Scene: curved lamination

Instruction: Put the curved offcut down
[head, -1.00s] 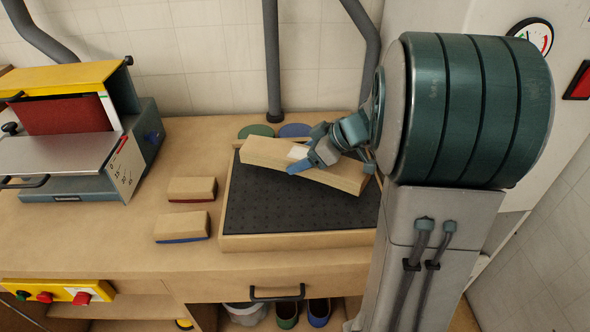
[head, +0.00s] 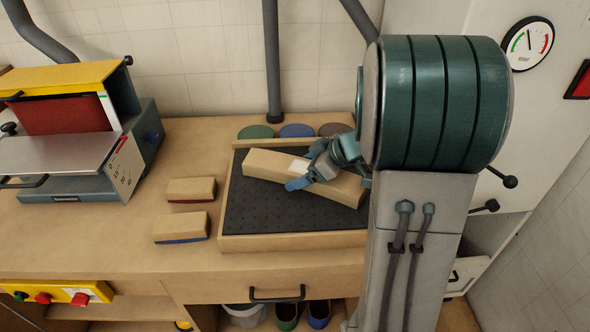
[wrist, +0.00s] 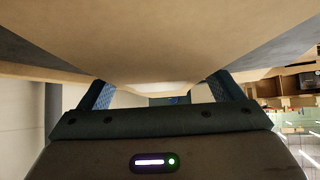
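The curved offcut (head: 270,166) is a pale wooden block, slightly bent, lying slantwise in the head view over a black dotted mat in a wood-rimmed tray (head: 290,241). A white patch shows on it beside my gripper. My gripper (head: 308,180) is shut on the offcut near its middle. In the wrist view the offcut's wood (wrist: 160,45) fills the top, and the blue fingers (wrist: 158,92) stand at both sides of it. Whether its underside touches the mat is hidden.
Two wooden sanding blocks, one red-edged (head: 191,190) and one blue-edged (head: 182,228), lie left of the tray. A sanding machine (head: 75,140) stands at the far left. Several coloured discs (head: 297,131) lie behind the tray. Bare bench is free between machine and blocks.

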